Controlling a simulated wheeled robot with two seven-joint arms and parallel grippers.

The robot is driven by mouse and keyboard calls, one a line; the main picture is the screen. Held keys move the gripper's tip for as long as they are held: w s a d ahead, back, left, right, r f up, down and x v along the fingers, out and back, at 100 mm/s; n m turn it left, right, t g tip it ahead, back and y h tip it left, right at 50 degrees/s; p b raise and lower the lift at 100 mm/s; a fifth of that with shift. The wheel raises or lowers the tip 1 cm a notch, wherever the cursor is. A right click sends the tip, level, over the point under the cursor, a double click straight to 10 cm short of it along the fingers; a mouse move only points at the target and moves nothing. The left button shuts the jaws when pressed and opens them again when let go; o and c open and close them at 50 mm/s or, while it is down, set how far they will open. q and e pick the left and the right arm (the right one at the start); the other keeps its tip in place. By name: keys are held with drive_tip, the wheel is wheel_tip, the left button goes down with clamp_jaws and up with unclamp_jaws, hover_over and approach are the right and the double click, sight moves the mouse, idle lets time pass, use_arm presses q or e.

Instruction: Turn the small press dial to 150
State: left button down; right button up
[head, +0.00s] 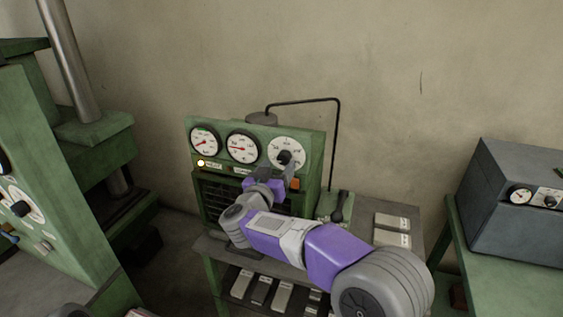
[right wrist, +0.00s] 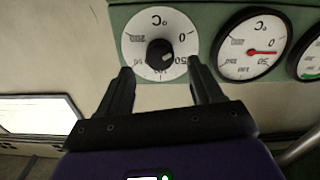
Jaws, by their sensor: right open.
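The small press (head: 314,150) is a green unit with a gauge panel on a bench. Its dial is a white disc (head: 287,143) with a black knob (head: 284,157), at the panel's right. In the right wrist view the dial (right wrist: 142,28) appears upside down, with its black knob (right wrist: 159,53) between and beyond my fingertips. A small pale mark on the knob seems to face near the 50. My right gripper (right wrist: 160,68) is open and empty, its fingers either side of the knob, apparently not touching it. My left gripper is not in view.
Two gauges (head: 205,141) (head: 242,147) with red needles sit left of the dial. A lit lamp (head: 201,163) is below. A black lever (head: 338,207) stands right of the press. A larger green press (head: 95,130) is at left, a grey box (head: 520,200) at right.

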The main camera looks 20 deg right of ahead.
sight(282, 160)
drive_tip(key=shift+x, duration=2)
drive_tip(key=c, duration=1.1)
